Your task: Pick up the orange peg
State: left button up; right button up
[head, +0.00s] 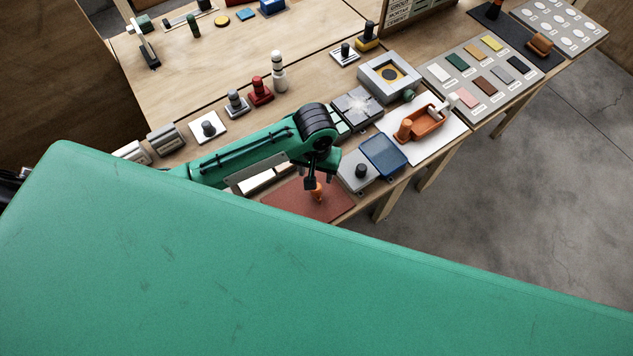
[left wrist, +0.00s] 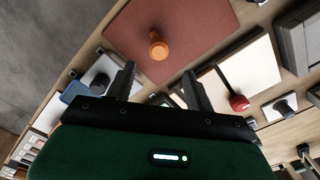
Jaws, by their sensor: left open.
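The orange peg (head: 318,192) stands on a dark red mat (head: 290,203) near the table's front edge in the head view. In the left wrist view the peg (left wrist: 158,46) shows on the mat (left wrist: 196,22), beyond my fingertips and roughly centred between them. My left gripper (head: 318,178) is just above and beside the peg in the head view, partly in front of it. In the left wrist view my left gripper (left wrist: 158,80) is open, with nothing between its fingers. My right gripper is not seen.
A grey plate with a dark knob (head: 361,171) and a blue tray (head: 384,157) lie right of the mat. A white board (head: 440,138) holds an orange tray (head: 424,124). A red knobbed piece (head: 261,91) stands behind my arm. Floor lies past the front edge.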

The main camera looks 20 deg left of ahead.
aim_at(316, 192)
pick_arm(q)
jog(key=f, duration=0.4)
jog(key=shift+w+f+p, duration=0.2)
jog(key=shift+f+p, duration=0.1)
jog(key=shift+p, duration=0.05)
jog(key=shift+s+f+p, duration=0.1)
jog(key=shift+f+p, duration=0.35)
jog(key=shift+f, duration=0.3)
jog(key=shift+s+d+f+p, duration=0.1)
jog(key=shift+s+f+p, duration=0.1)
jog(key=shift+f+p, duration=0.7)
notch_tip(316, 192, down, 2)
jog(key=shift+f, duration=0.35)
jog(key=shift+c, duration=0.8)
grip_shut()
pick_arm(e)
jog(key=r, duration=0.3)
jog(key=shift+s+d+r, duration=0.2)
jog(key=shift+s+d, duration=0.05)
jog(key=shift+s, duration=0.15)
